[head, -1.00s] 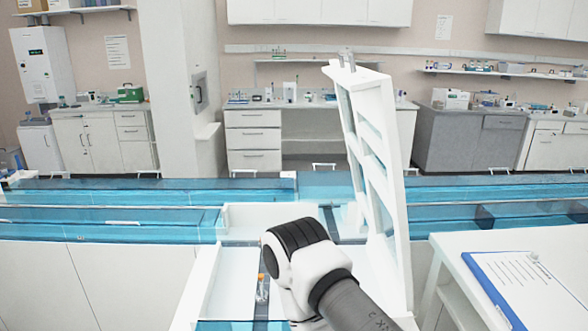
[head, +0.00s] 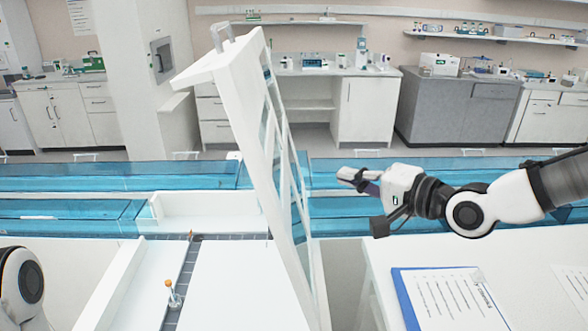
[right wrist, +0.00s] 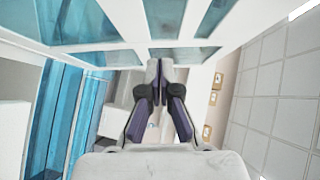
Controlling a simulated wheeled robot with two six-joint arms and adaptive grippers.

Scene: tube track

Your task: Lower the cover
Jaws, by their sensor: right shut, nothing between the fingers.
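The cover (head: 262,150) is a white frame with clear bluish panes and a grey handle (head: 222,38) on its top edge. It stands raised over the track (head: 185,270), leaning left in the head view. My right gripper (head: 345,178) is shut and empty to the right of the cover, pointing left at its pane side. In the right wrist view its closed fingertips (right wrist: 160,68) are at or close to the cover's white frame (right wrist: 110,48); contact cannot be told. Only part of my left arm shows at the lower left; its gripper is out of view.
A side table (head: 520,270) with a blue clipboard (head: 445,298) is at the right. Blue-covered track sections (head: 400,172) run across behind.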

